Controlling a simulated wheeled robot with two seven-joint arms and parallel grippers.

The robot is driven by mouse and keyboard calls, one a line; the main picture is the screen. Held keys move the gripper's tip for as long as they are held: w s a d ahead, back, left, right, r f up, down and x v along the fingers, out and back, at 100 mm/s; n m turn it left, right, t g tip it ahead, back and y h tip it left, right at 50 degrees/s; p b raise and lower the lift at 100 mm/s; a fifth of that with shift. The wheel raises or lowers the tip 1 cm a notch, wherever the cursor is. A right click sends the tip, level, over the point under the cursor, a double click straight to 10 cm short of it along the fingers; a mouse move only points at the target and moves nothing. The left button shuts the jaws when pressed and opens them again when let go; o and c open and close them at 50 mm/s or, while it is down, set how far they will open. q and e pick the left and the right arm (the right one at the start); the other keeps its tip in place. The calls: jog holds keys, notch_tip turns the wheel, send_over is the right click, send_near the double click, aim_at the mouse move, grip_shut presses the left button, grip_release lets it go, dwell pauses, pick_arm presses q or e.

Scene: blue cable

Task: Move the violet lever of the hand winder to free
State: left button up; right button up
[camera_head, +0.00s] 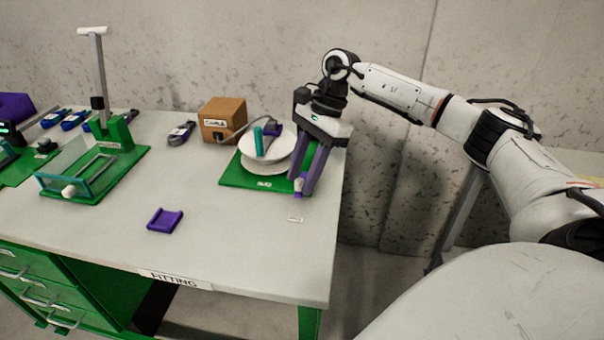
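The hand winder is a green base plate (232,178) with a white spool (262,160) and a teal upright grip (258,141) on top. It stands near the table's right edge. The violet lever (298,185) shows as a small violet piece at the right side of the base. My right gripper (305,190) points down from above, with its fingertips right at the lever. The fingers partly hide the lever, and I cannot tell whether they are closed on it. My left gripper is out of view.
A cardboard box (222,120) stands behind the winder, with a grey cable running from it. A violet holder (165,220) lies in front on the table (235,240). A green press-like stand (115,150) is at the left. The front right of the tabletop is mostly clear.

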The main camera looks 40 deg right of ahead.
jog(key=shift+d+r, duration=0.1)
jog(key=shift+r, duration=0.15)
jog(key=v, duration=0.9)
jog(key=shift+r, duration=0.35)
jog(key=shift+d, duration=0.1)
